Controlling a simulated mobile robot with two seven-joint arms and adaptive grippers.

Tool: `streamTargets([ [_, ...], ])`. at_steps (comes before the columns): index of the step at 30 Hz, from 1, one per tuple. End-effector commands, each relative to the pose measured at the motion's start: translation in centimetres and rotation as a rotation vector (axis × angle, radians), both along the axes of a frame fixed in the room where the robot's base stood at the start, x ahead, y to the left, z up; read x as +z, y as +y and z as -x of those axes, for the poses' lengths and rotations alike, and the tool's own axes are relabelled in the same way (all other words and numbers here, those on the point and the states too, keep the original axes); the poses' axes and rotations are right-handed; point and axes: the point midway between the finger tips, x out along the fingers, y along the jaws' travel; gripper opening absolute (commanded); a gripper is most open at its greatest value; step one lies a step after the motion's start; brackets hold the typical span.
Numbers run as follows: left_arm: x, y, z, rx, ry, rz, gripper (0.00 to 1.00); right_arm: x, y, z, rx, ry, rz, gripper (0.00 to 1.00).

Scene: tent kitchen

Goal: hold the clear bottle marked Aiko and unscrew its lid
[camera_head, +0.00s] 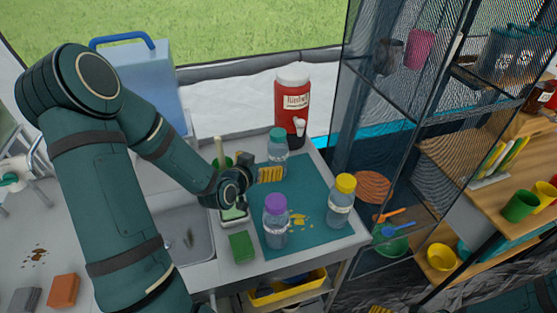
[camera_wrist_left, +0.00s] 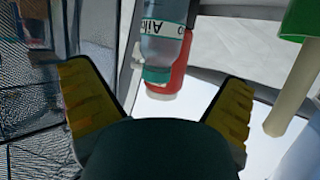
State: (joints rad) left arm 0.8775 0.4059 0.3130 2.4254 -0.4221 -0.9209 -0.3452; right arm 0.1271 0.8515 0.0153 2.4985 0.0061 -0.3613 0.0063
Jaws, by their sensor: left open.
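The clear bottle (camera_head: 277,158) with a teal lid stands upright at the back of the teal mat. In the left wrist view its label reads "Aik", the rest cut off, and the bottle (camera_wrist_left: 163,45) appears upside down with its teal lid (camera_wrist_left: 157,75). My left gripper (camera_head: 262,174) is open just in front and left of this bottle. In the left wrist view its yellow-padded fingers (camera_wrist_left: 160,98) are spread, with the bottle beyond them, apart from the pads. Only a sliver of yellow pad, likely my right gripper (camera_head: 380,309), shows at the bottom edge.
A purple-lidded bottle (camera_head: 276,228) and a yellow-lidded bottle (camera_head: 341,205) stand nearer on the teal mat (camera_head: 315,178). A red dispenser (camera_head: 292,98) stands behind. A green sponge (camera_head: 242,246) and sink (camera_head: 185,235) lie left. A mesh shelf (camera_head: 385,140) stands right.

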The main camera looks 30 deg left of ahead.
Motion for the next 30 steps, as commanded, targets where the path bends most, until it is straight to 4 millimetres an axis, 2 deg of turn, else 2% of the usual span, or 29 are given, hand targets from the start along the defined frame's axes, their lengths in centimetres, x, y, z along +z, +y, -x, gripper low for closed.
streamTargets([
  [3,-0.9,0.1,-2.3,-0.001,0.000,0.003,1.00,-0.1,0.0,0.1,0.002,0.002,0.000,0.76],
  [9,-1.9,0.4,-5.3,0.000,0.000,0.002,1.00,-0.2,0.0,0.1,0.002,0.002,0.000,0.76],
  [17,-2.5,0.6,-6.9,0.000,0.001,0.001,1.00,-0.3,0.0,0.1,0.002,0.003,-0.001,0.76],
  [24,-3.5,1.1,-10.2,0.001,0.000,0.002,1.00,-0.4,0.0,0.2,0.002,0.003,-0.001,0.76],
  [30,-3.9,1.1,-11.2,0.000,0.001,0.001,1.00,-0.4,0.0,0.2,0.003,0.004,-0.001,0.76],
])
